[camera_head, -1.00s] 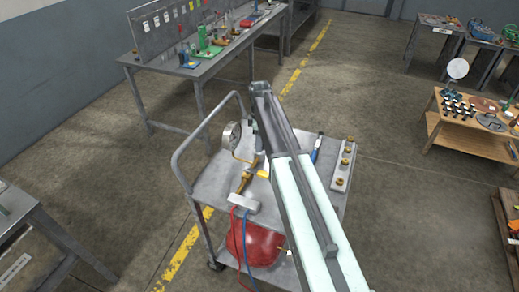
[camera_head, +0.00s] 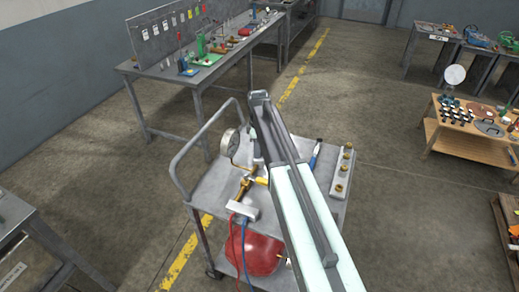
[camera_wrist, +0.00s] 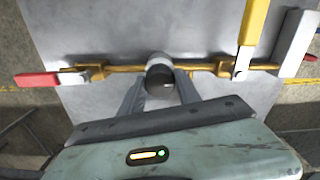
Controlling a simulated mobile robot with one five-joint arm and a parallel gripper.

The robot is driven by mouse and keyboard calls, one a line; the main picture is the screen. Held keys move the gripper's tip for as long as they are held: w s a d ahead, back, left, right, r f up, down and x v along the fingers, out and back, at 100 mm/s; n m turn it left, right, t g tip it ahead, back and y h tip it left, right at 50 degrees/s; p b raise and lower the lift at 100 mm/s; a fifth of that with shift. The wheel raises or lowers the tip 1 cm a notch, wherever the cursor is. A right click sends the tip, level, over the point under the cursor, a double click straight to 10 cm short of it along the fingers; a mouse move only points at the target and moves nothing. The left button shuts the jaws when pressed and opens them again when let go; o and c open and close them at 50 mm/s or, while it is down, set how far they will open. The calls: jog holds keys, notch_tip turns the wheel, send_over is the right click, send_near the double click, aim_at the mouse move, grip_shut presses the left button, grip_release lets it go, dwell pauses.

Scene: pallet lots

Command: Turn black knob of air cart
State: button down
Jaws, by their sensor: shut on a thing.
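The air cart (camera_head: 215,190) is a grey metal cart with a curved handle on its left. In the wrist view, the black knob (camera_wrist: 159,80) sits at the middle of a brass pipe (camera_wrist: 200,68), below a pale round collar. My gripper (camera_wrist: 160,88) is shut on the black knob, with one finger on each side. In the head view my arm covers the knob, and the fingertips are hidden.
A red-handled valve (camera_wrist: 45,78) is left of the knob and a yellow lever (camera_wrist: 253,25) is to its right. A pressure gauge (camera_head: 229,143) stands on the cart. A block with brass fittings (camera_head: 342,172) lies at the right edge. A red tank (camera_head: 258,254) is on the lower shelf.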

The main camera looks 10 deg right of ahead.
jog(key=m, duration=0.6)
jog(key=shift+s, duration=0.1)
jog(key=m, duration=0.5)
jog(key=shift+m, duration=0.3)
dwell(0.4)
jog(key=c, duration=0.9)
grip_release()
jog(key=shift+o, duration=0.2)
notch_tip(320, 180, up, 8)
jog(key=p, duration=0.8)
jog(key=shift+f, duration=0.1)
